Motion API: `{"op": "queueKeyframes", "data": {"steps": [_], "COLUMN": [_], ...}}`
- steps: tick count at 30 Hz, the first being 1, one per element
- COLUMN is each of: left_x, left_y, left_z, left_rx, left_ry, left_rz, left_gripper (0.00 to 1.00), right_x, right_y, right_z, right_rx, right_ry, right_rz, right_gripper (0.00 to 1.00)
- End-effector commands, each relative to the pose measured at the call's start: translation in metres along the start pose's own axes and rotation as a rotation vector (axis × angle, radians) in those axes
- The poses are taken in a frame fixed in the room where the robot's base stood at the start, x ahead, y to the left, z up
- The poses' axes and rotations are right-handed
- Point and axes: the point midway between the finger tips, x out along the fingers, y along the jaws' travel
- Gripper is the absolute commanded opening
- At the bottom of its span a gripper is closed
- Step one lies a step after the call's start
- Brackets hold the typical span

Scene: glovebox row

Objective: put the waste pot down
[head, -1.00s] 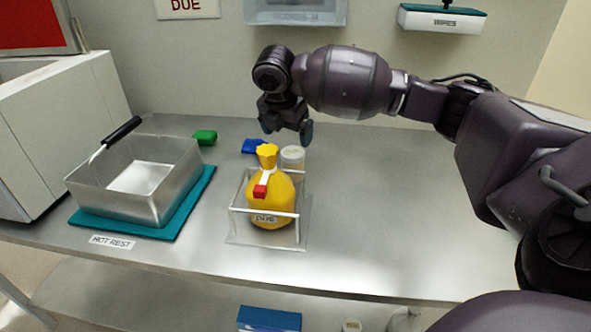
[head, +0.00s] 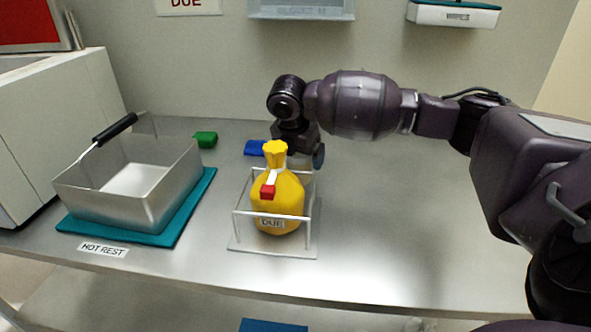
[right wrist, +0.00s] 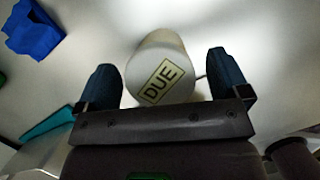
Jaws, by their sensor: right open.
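A pale round pot (right wrist: 158,52) with a "DUE" label on it shows in the right wrist view, between the two blue fingers of my right gripper (right wrist: 164,75). The fingers are open, one on each side of it; a gap shows at both sides. In the head view my right gripper (head: 299,155) is low over the bench, just behind the yellow bag, and the pot is hidden there by the bag and the gripper. My left gripper is not in view.
A yellow tied bag (head: 278,205) with a "DUE" label sits in a clear-walled rack (head: 240,240). A metal basket (head: 110,205) stands on a teal mat (head: 180,220) at left. Blue (head: 254,148) and green (head: 205,139) blocks lie behind. The bench's right side is clear.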

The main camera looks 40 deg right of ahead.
Motion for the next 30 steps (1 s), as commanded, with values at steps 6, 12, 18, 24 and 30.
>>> {"op": "queueKeyframes", "data": {"steps": [6, 12, 18, 24, 30], "left_x": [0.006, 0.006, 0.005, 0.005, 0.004], "left_y": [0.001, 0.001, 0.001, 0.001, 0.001], "left_z": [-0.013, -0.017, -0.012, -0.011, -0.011], "left_rx": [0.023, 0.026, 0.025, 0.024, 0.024], "left_ry": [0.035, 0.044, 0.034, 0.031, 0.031], "left_rz": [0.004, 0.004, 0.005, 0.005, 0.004], "left_gripper": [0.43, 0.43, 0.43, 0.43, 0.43], "right_x": [0.024, 0.021, 0.021, 0.021, 0.020], "right_y": [-0.001, 0.000, 0.000, 0.000, 0.000], "right_z": [-0.001, 0.000, 0.000, 0.000, 0.000], "right_rx": [-0.001, 0.000, 0.000, 0.000, 0.000], "right_ry": [0.000, -0.002, -0.001, -0.001, -0.001], "right_rz": [-0.004, 0.001, 0.000, 0.000, 0.001], "right_gripper": [0.94, 0.91, 0.60, 0.33, 0.33]}}
